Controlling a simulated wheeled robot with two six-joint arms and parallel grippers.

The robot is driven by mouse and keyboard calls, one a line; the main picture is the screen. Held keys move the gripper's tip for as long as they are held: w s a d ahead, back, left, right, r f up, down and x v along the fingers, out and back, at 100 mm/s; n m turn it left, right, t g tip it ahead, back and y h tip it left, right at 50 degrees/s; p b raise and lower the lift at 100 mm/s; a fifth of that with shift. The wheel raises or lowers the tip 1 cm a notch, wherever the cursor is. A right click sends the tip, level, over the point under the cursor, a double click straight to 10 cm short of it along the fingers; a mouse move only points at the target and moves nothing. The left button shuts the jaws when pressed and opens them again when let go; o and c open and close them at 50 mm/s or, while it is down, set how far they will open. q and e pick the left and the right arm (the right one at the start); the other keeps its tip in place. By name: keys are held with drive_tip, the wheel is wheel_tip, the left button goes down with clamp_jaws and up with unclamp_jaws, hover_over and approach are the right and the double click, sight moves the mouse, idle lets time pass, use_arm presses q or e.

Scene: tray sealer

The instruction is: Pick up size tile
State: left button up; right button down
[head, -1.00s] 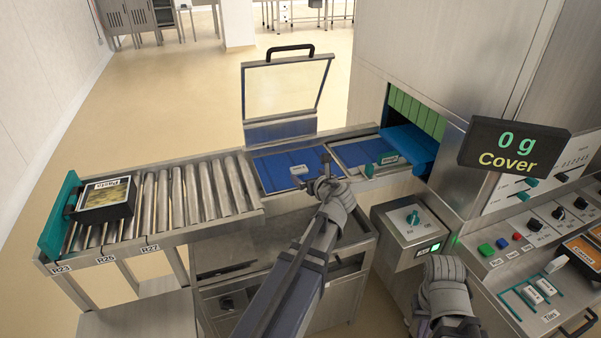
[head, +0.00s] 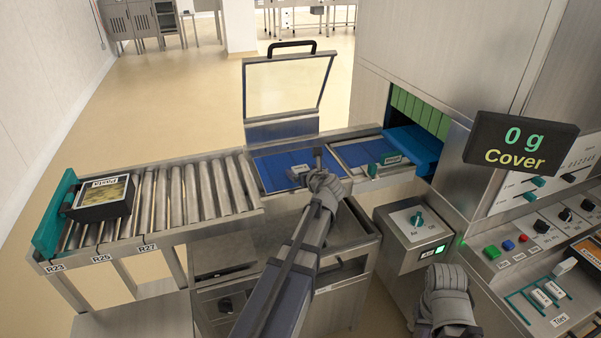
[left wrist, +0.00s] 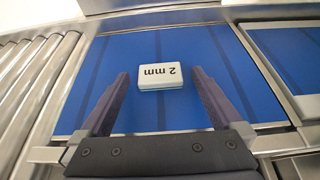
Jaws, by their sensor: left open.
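The size tile (left wrist: 162,74) is a small white block marked "2 mm". It lies flat on a blue belt (left wrist: 122,50). In the head view the tile (head: 298,172) is small, just left of my left gripper (head: 319,158). In the left wrist view my left gripper (left wrist: 160,75) is open and empty, its two fingers apart with the tile between and slightly beyond their tips.
A raised clear lid (head: 288,88) stands behind the belt. Rollers (head: 180,195) run left and carry a labelled tray (head: 103,196). A control panel (head: 530,230) stands at far right.

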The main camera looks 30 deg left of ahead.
use_arm(q)
drive_tip(key=c, duration=1.3)
drive_tip(key=shift+r, duration=0.15)
drive_tip(key=shift+c, duration=0.2)
wheel_tip(320, 180, up, 10)
drive_tip(key=p, duration=1)
